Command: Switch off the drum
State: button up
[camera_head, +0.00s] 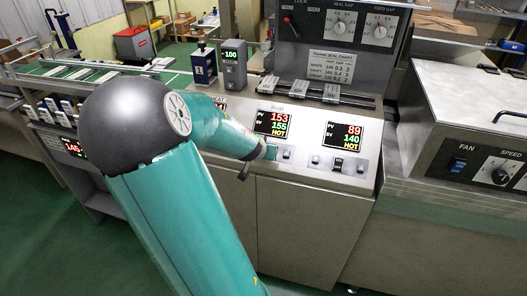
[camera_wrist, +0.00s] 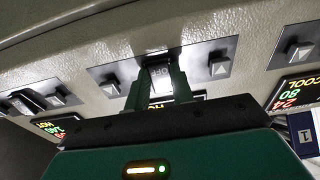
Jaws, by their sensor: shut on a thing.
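The drum panel's temperature display (camera_head: 272,123) reads 153 over 155 with HOT below, in the head view. Its black rocker switch (camera_wrist: 161,74) shows in the wrist view on a dark plate between two small square buttons. My gripper (camera_wrist: 158,88) has its two green fingers on either side of this switch, shut on it. In the head view my gripper (camera_head: 268,152) is just below the drum display, and the arm hides the switch there. The switch's lettering is upside down in the wrist view and I cannot tell its position.
A cool-zone display (camera_wrist: 295,92) shows in the wrist view. A grey box (camera_head: 233,65) showing 100 stands behind the arm. A fan switch (camera_head: 457,165) is at far right.

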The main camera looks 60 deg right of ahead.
jog(key=shift+s, duration=0.1)
jog(key=o, duration=0.8)
jog(key=shift+a, duration=0.1)
jog(key=shift+o, duration=0.9)
jog(key=shift+r, duration=0.1)
jog(key=shift+v, duration=0.85)
jog(key=v, duration=1.2)
